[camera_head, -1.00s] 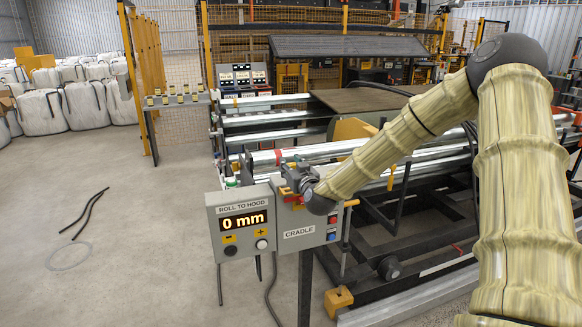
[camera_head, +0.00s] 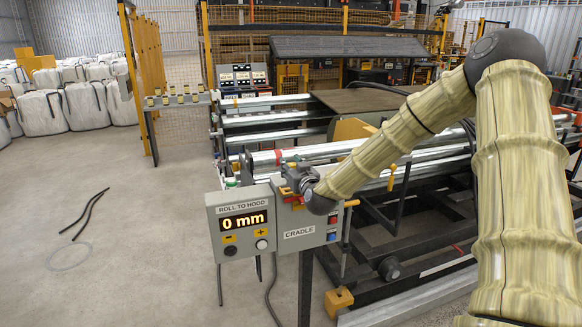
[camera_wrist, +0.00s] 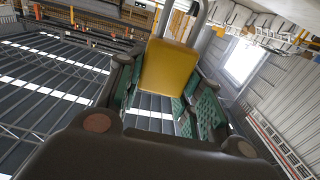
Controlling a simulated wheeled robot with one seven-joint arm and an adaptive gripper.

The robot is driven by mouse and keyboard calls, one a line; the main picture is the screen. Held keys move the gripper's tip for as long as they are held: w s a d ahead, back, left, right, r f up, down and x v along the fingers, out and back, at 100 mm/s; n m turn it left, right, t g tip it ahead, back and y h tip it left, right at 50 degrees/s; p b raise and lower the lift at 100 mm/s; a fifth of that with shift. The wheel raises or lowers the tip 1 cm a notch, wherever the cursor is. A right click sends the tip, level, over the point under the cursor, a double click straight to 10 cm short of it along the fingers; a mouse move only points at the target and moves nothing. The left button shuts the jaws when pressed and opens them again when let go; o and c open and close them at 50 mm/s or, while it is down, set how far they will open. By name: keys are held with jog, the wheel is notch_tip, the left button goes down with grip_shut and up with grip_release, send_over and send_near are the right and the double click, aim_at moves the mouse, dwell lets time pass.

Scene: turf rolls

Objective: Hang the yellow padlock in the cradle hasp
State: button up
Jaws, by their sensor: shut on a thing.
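The yellow padlock (camera_wrist: 168,66) is between the green-padded fingers of my gripper (camera_wrist: 163,80) in the wrist view. My gripper is shut on its body, and the metal shackle (camera_wrist: 199,14) points away from the palm, running out of the top of the picture. In the head view my gripper (camera_head: 297,178) is at the top of the grey CRADLE box (camera_head: 299,233). Small yellow and red parts show there, but I cannot tell the padlock from the box's fittings. The hasp cannot be made out clearly, nor whether the shackle touches it.
The ROLL TO HOOD panel (camera_head: 242,222), reading 0 mm, adjoins the CRADLE box on the left. Metal rollers (camera_head: 310,152) and a dark frame lie behind and to the right.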

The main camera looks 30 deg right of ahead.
jog(key=shift+f+b, duration=1.9)
jog(key=shift+f, duration=0.7)
dwell(0.6)
jog(key=o, duration=1.1)
jog(key=shift+o, duration=0.2)
jog(key=v, duration=1.2)
jog(key=shift+r, duration=0.1)
